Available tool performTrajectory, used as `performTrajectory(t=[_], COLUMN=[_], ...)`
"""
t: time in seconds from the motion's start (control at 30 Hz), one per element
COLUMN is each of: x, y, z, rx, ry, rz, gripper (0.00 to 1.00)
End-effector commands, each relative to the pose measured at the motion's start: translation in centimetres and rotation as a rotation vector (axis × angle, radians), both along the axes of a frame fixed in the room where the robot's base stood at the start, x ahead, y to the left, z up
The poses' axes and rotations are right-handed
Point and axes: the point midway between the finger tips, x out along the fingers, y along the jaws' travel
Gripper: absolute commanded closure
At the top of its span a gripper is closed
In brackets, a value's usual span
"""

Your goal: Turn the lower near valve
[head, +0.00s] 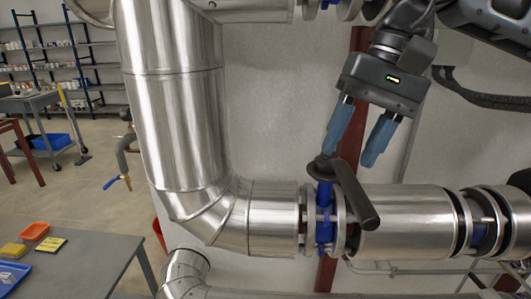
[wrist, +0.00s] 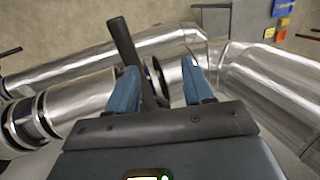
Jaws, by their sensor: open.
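The valve (head: 324,220) has a blue body between flanges on the lower silver pipe. Its black lever handle (head: 357,195) slants down to the right from the hub in the head view. My gripper (head: 352,157) is open, with blue fingers pointing down, just above the handle. In the wrist view, the handle (wrist: 124,45) runs up past the left finger, and its hub end lies between the open fingers (wrist: 160,70), closer to the left one. The left fingertip looks very near the hub; I cannot tell whether it touches. Nothing is held.
A large insulated silver pipe (head: 180,110) bends down left of the valve. A small blue-handled valve (head: 118,181) is farther left. A grey table (head: 95,262) with trays stands at lower left. The pipe continues right with dark-banded flanges (head: 485,222).

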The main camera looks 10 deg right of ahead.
Motion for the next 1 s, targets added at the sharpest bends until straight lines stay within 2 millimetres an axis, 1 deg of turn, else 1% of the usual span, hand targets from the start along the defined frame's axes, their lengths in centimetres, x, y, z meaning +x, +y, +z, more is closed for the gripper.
performTrajectory(t=[0.1,0.27,0.6,0.8,1.0], x=[-0.6,-1.4,-3.7,-4.9,-5.5], y=[2.1,4.8,10.4,12.7,13.6], z=[-0.2,-0.1,1.0,1.9,2.5], rx=[0.085,0.203,0.471,0.600,0.663], ry=[0.024,0.063,0.182,0.254,0.296], rz=[0.001,-0.002,-0.014,-0.023,-0.028], gripper=[0.49,0.49,0.49,0.49,0.49])
